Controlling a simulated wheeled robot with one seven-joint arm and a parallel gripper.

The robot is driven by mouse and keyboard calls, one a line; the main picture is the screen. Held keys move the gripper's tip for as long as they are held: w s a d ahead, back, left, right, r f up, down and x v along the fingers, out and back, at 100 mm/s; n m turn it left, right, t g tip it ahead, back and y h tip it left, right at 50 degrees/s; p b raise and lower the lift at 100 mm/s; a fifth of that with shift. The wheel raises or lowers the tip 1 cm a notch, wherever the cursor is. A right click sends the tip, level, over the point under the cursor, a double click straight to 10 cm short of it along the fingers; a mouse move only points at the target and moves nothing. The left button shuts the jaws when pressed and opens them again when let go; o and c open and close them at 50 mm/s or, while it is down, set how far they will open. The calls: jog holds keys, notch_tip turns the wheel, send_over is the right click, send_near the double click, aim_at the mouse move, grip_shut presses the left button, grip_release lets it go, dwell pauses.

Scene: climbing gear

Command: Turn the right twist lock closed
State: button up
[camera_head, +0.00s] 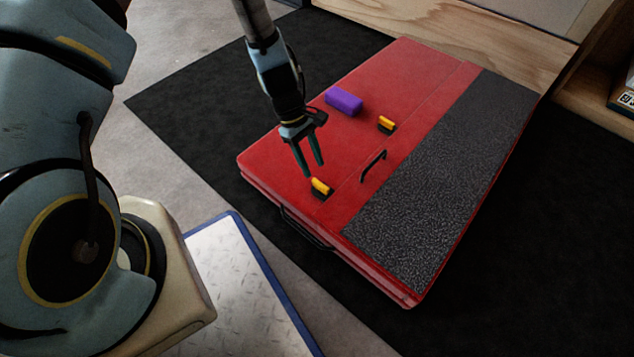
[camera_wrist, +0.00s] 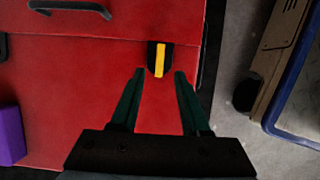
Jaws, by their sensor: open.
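A red case (camera_head: 395,75) lies flat and carries two twist locks, each with a yellow bar on a black base. The near twist lock (camera_head: 320,187) is by the case's near-left edge; it also shows at the top centre of the wrist view (camera_wrist: 160,60), its bar pointing along my fingers. The far twist lock (camera_head: 386,124) sits further up and right, its bar roughly parallel to the near one. My gripper (camera_head: 314,169) is open and empty, its fingertips just above the near lock, one to each side of it in the wrist view. I cannot tell whether they touch.
A purple block (camera_head: 343,102) lies on the case behind my gripper. A black handle (camera_head: 373,166) stands between the locks and the grey textured panel (camera_head: 440,170). Another handle (camera_head: 306,228) is on the case's near side. A blue-edged metal plate (camera_head: 240,280) lies nearby.

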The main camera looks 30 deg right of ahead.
aim_at(320, 183)
jog(key=b+x, duration=0.2)
jog(key=x, duration=0.4)
jog(key=shift+f, duration=0.1)
grip_shut()
dwell(0.5)
